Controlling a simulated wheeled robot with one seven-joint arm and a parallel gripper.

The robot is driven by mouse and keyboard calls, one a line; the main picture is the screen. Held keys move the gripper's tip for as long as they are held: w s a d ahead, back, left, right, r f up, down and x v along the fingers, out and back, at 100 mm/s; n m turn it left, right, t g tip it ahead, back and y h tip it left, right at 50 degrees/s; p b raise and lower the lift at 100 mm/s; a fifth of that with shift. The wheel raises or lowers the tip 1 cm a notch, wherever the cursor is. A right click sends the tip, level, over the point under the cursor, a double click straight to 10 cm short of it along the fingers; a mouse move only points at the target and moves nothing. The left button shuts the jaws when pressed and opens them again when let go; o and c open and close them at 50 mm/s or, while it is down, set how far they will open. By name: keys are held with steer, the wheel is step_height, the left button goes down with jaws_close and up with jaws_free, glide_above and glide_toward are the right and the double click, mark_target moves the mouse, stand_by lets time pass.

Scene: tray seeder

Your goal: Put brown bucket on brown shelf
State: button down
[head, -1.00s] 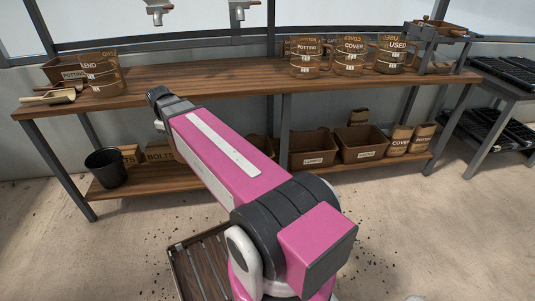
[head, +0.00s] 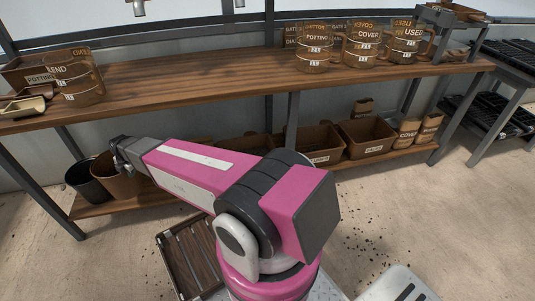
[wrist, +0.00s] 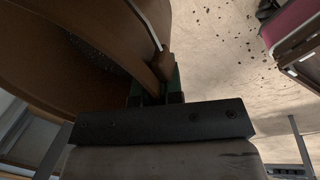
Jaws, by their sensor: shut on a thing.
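The brown bucket (head: 116,180) hangs from my gripper (head: 122,158) at the left in the head view. My gripper is shut on its rim; in the wrist view the bucket (wrist: 40,85) fills the upper left and the fingers (wrist: 158,88) meet at its edge. The brown shelf (head: 150,202) is the low wooden board under the bench. The bucket overlaps the shelf's left end in the head view; I cannot tell whether its base touches the board. My arm hides part of the shelf.
A black bucket (head: 86,180) stands on the shelf's left end, close beside the brown one. Labelled brown bins (head: 368,138) fill its right part. The bench top (head: 190,82) overhangs the shelf. A slatted crate (head: 187,262) lies on the floor near my base.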

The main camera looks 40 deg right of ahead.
steer(key=shift+s+d, duration=0.1)
steer(key=shift+d, duration=0.2)
steer(key=w+d+f, duration=0.7)
steer(key=d+f, duration=0.1)
steer(key=f, duration=0.3)
steer(key=shift+w+d, duration=0.35)
steer(key=shift+w, duration=0.05)
stand_by(0.4)
steer(key=c, duration=1.3)
jaws_free()
steer(key=shift+f, duration=0.1)
steer(key=shift+o, duration=0.2)
